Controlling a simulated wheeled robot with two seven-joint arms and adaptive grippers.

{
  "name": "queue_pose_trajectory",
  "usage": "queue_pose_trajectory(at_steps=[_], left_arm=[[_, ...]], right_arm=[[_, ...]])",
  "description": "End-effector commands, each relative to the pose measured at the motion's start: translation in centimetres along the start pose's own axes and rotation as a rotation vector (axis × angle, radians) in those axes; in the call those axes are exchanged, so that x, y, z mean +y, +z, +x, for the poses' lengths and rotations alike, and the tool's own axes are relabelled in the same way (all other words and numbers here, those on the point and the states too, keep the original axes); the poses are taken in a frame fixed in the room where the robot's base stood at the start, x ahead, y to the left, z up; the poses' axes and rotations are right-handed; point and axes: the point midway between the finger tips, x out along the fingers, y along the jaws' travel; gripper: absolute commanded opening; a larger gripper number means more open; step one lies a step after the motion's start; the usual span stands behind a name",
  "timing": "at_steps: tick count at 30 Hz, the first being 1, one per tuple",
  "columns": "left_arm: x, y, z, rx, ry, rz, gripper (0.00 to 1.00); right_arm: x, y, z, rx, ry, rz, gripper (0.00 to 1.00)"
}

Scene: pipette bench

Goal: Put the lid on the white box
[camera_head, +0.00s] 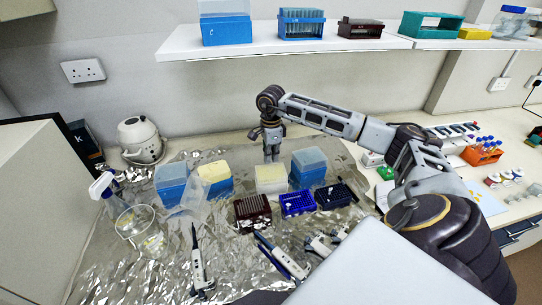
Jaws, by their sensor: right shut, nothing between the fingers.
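The white box (270,180) stands on the foil-covered bench, between a yellow-topped box and a blue box. Its pale top shows, with no clear lid visible on it. A clear, see-through piece (189,199) that looks like a lid lies tilted on the foil to the left, in front of the left blue box. My right gripper (272,159) points down at the back edge of the white box, shut and empty. I cannot tell whether it touches the box. My left gripper is not in view.
Blue boxes (170,184) (308,168) and a yellow-topped box (215,179) stand close by. Dark red (252,211) and blue (297,204) racks sit in front. Pipettes (198,262) lie nearer. A beaker (142,232) and spray bottle (104,190) stand left. A shelf (280,46) hangs above.

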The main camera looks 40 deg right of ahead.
Motion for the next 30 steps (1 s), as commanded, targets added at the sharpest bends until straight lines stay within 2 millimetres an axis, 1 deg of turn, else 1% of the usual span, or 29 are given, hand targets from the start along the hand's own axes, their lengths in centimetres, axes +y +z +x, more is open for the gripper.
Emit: queue_pose_trajectory(at_steps=[1, 6, 12, 30], left_arm=[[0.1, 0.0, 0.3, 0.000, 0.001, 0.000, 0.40], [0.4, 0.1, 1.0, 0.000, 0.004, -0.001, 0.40], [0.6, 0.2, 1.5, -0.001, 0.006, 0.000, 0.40], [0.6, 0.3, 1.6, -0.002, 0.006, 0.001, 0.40]], right_arm=[[0.0, 0.0, 0.5, 0.000, 0.001, 0.000, 0.00], [0.0, 0.0, 1.7, 0.000, 0.000, 0.000, 0.00], [0.0, 0.0, 2.7, 0.000, 0.000, 0.000, 0.00], [0.0, 0.0, 2.9, 0.000, 0.000, 0.000, 0.00]])
